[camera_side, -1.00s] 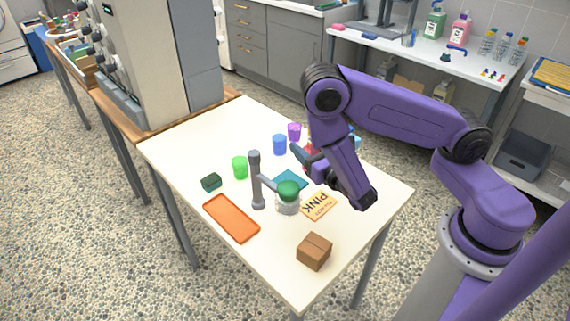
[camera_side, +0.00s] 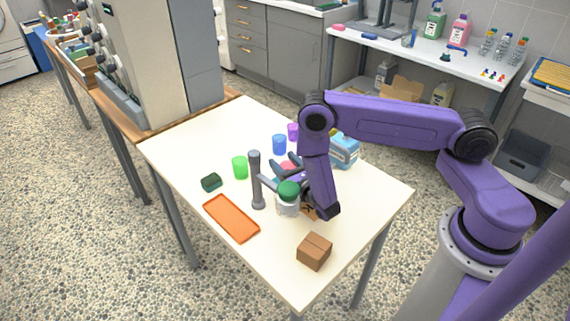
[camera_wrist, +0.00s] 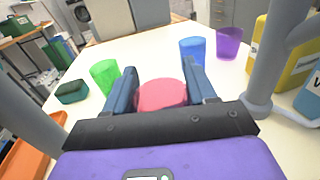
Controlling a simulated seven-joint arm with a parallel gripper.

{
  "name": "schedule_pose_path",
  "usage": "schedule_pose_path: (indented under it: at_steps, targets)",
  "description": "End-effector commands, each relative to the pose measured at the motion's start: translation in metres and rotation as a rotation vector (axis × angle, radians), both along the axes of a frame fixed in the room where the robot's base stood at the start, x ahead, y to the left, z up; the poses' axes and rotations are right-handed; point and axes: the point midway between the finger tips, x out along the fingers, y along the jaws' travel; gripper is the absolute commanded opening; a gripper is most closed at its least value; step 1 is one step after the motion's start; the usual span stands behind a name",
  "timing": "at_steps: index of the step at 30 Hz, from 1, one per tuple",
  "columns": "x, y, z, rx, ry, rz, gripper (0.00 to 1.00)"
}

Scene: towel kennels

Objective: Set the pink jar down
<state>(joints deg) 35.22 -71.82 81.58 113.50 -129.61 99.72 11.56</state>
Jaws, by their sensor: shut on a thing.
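My gripper (camera_wrist: 162,85) is shut on the pink jar (camera_wrist: 160,95), which sits between its two blue-grey fingers in the wrist view. In the side view a small pink patch of the jar (camera_side: 288,166) shows beside the fingers, over the area of the teal square. The jar's underside is hidden, so I cannot tell whether it touches anything. The card lettered PINK is mostly hidden behind my arm in the side view.
A grey post (camera_side: 256,182) and a green-lidded jar (camera_side: 288,199) stand close in front of my gripper. Green (camera_side: 240,167), blue (camera_side: 279,144) and purple (camera_side: 293,131) cups stand behind. An orange tray (camera_side: 231,218) and brown box (camera_side: 314,251) lie nearer; a blue container (camera_side: 344,150) stands right.

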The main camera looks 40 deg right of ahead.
Motion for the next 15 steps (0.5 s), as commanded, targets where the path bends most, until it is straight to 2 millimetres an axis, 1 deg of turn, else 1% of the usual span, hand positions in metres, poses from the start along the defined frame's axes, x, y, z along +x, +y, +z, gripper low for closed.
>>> schedule_pose_path:
  at_steps: [3, 13, 14, 15]
  targets:
    - [-0.0002, -0.0002, -0.0043, 0.0, 0.0, 0.0, 0.26]
    - [-0.0003, 0.0001, -0.0065, 0.0, 0.0, 0.0, 0.26]
    - [-0.0002, 0.0001, -0.0064, 0.0, 0.0, 0.0, 0.62]
    - [-0.0002, 0.0001, -0.0062, 0.001, 0.0, 0.0, 0.75]
